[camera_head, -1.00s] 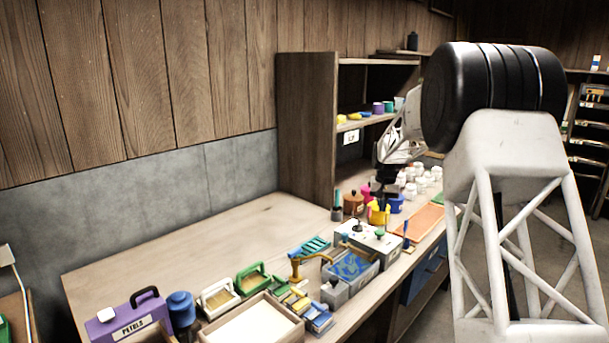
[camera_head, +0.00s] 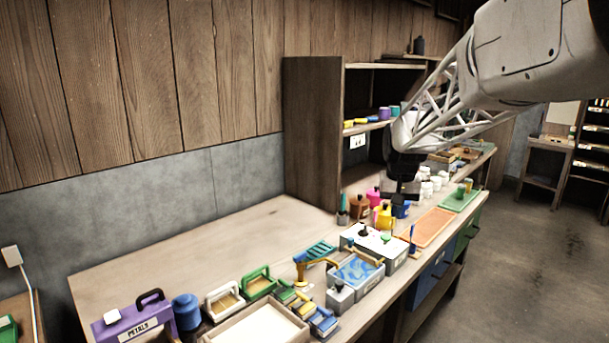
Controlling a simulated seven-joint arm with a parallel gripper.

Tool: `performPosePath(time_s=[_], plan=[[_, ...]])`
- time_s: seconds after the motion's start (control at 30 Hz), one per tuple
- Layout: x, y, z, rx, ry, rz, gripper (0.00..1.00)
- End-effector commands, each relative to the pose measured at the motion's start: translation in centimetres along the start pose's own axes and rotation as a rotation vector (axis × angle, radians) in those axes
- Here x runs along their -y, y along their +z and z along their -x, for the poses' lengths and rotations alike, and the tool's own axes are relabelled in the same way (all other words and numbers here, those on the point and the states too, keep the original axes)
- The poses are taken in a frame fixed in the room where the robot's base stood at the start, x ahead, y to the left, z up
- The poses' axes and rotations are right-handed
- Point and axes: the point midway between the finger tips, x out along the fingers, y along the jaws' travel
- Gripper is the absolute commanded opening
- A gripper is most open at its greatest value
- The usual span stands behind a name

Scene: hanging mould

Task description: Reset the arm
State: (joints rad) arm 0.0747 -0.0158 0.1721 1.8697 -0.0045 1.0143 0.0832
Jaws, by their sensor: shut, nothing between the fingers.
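My arm reaches in from the upper right of the head view. My gripper (camera_head: 401,194) is a small dark shape hanging below the pale wrist, above the workbench (camera_head: 200,245). It shows against the pots, near the brown pot (camera_head: 359,206) and the blue pot (camera_head: 401,210). I see nothing held in it. The fingers are small and dark, and their gap does not show clearly.
A wooden shelf unit (camera_head: 312,130) stands behind the gripper. A yellow pot (camera_head: 384,217), white jars (camera_head: 428,188) and an orange tray (camera_head: 434,228) are close by. A purple petals box (camera_head: 135,322) sits front left. The bench's back left is clear.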

Motion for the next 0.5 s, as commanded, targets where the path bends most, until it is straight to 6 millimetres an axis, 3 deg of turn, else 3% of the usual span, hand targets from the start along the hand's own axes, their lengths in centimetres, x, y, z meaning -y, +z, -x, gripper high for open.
performPosePath(time_s=[0.5], plan=[[0.1,13.6,3.4,-0.045,-0.004,0.045,0.00]])
